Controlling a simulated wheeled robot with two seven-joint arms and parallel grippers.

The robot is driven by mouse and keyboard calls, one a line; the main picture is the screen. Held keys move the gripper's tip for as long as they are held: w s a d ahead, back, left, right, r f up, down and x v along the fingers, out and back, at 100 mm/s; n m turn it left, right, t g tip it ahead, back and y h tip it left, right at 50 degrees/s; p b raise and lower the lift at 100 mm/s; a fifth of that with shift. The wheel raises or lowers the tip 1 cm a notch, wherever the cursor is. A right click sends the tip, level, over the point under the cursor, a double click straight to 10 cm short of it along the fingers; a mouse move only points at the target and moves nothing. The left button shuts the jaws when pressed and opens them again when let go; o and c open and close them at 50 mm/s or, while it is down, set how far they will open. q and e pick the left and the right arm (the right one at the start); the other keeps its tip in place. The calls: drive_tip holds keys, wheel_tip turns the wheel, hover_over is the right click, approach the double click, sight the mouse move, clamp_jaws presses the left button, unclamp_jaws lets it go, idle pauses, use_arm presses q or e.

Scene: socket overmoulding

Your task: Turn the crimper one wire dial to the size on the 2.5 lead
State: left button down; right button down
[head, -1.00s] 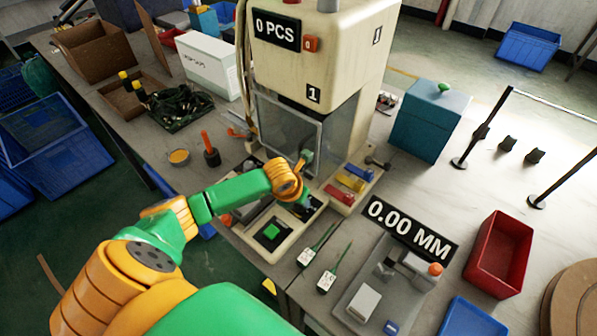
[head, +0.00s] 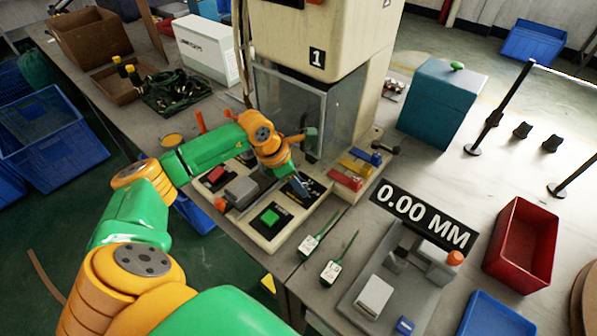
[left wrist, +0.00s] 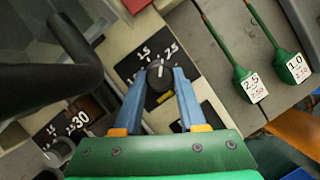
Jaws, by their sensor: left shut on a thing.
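The crimper (head: 316,52) stands mid-table in the head view, its pale base (head: 300,229) in front. My left gripper (head: 298,184) is low over the base's right part. In the left wrist view my left gripper (left wrist: 159,78) is shut on a black dial (left wrist: 157,72), one finger on each side. My right gripper is not in view.
A lead tagged 1.0 (left wrist: 297,67) lies beside the 2.5 one. Another panel marked 30 (left wrist: 78,120) is at lower left. A dark bar (left wrist: 45,78) crosses the wrist view. Coloured blocks (head: 356,168) and a 0.00 MM gauge (head: 423,218) stand right.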

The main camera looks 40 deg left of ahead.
use_arm(q)
drive_tip(key=shift+f+m+g+h+b, duration=0.1)
drive_tip(key=shift+m+g+h+b, duration=0.35)
drive_tip(key=shift+m+b, duration=0.75)
drive_tip(key=shift+m, duration=0.4)
drive_tip(key=shift+c, duration=2.4)
unclamp_jaws()
drive_tip(key=shift+w, duration=0.1)
drive_tip(key=v, duration=0.7)
